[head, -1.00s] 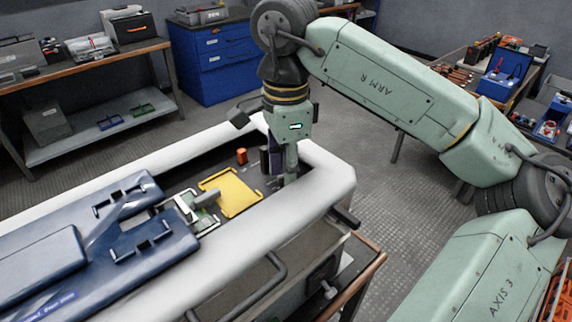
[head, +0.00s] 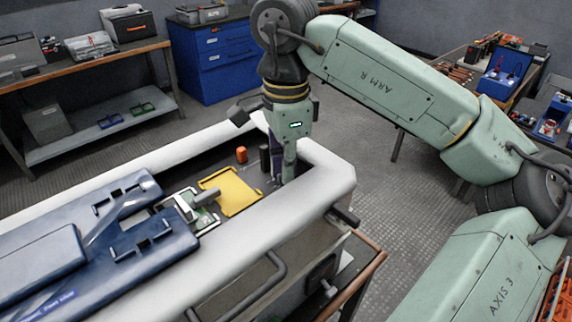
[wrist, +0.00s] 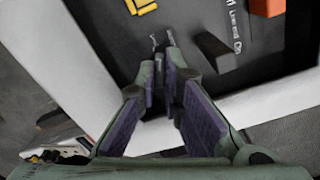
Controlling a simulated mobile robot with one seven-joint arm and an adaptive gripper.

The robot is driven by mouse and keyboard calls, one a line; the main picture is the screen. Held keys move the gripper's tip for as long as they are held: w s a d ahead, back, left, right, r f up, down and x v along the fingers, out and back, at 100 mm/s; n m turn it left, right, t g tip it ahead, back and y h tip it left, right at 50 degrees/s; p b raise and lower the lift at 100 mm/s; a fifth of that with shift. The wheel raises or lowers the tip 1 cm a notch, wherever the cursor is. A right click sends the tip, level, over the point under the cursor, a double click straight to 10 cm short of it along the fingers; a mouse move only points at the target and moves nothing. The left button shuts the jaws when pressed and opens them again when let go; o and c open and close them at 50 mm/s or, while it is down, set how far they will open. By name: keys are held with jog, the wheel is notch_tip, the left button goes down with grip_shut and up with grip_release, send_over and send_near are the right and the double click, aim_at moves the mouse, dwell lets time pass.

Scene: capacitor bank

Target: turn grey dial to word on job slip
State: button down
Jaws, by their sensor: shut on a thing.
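My gripper (head: 284,178) points down into the right end of the white-rimmed tray of the cabinet. In the wrist view its purple-lined fingers (wrist: 161,82) are closed in on a small dark grey thing at their tips, which I take for the grey dial. The fingers hide nearly all of it, so its pointer cannot be read. Pale marks show just beyond the tips. Small white lettering (wrist: 236,28) on the dark panel is not readable as a whole. I cannot make out a job slip for certain.
A dark post (head: 265,160) and an orange block (head: 241,155) stand near my gripper. A yellow plate (head: 232,192) and a grey cylinder (head: 207,198) lie further left. The raised white rim (head: 328,178) closes in the tray's right end. A blue cover (head: 100,235) fills the left.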

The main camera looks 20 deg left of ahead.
jog(key=shift+f+m, duration=0.1)
jog(key=shift+m, duration=0.2)
jog(key=m+b, duration=0.2)
jog(key=shift+m, duration=0.4)
jog(key=m+b, duration=0.2)
jog(key=m, duration=0.3)
jog(key=shift+m, duration=0.3)
jog(key=c, duration=1.7)
grip_release()
jog(key=shift+r, duration=0.2)
